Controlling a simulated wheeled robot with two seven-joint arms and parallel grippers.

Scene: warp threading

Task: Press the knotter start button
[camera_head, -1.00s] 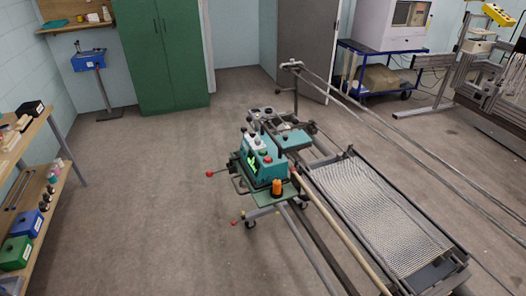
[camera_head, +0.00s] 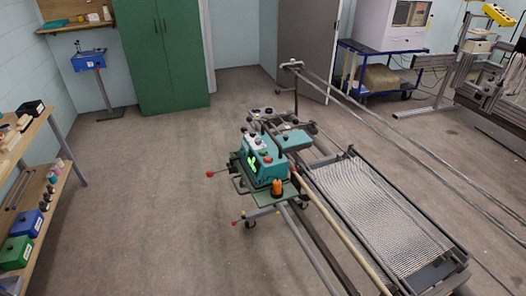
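The knotter (camera_head: 262,165) is a teal machine on a wheeled frame in the middle of the head view. Its sloped front panel has a lit green display (camera_head: 253,167) and several small knobs or buttons. Neither of my grippers shows in the view.
A long frame with pale warp threads (camera_head: 375,213) stretches to the lower right of the knotter. A wooden shelf unit (camera_head: 62,187) stands at the left edge, a green cabinet (camera_head: 163,55) at the back. The floor (camera_head: 140,200) left of the knotter is clear.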

